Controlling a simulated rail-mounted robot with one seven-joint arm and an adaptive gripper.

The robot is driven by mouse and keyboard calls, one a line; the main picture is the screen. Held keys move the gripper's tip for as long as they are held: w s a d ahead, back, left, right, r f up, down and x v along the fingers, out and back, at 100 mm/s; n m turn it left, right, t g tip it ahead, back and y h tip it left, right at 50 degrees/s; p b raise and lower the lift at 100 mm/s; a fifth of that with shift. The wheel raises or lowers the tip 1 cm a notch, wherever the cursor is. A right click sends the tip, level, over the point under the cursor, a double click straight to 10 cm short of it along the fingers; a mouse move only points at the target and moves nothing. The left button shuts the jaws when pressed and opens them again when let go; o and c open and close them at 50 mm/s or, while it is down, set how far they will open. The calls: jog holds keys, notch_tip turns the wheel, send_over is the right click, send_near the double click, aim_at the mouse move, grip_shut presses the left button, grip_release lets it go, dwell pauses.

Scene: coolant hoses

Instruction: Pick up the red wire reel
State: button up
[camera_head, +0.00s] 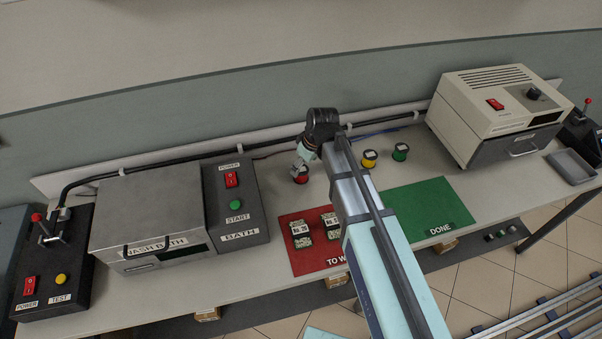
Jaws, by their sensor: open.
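The red wire reel (301,177) stands on the bench behind the red mat, just right of the black control box. My gripper (302,163) is above it, pointing down, with its fingertips close to the top of the reel. The gripper partly covers the reel, and I cannot tell whether the fingers touch it. The jaws are open. A yellow reel (370,158) and a green reel (400,152) stand further right along the back of the bench, beyond my arm.
A red mat (300,262) bears several labelled blocks. A green mat (430,207) marked DONE is bare. The wash bath (150,215) and its control box (237,200) stand left. A beige machine (495,110) stands right. A black hose (270,143) runs along the back.

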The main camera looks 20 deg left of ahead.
aim_at(301, 169)
jog(key=p+x, duration=0.2)
jog(key=x, duration=0.1)
jog(key=shift+w+a+f, duration=0.15)
jog(key=shift+w, duration=0.05)
jog(key=shift+a+f, duration=0.15)
jog(key=shift+f, duration=0.55)
jog(key=c, duration=1.4)
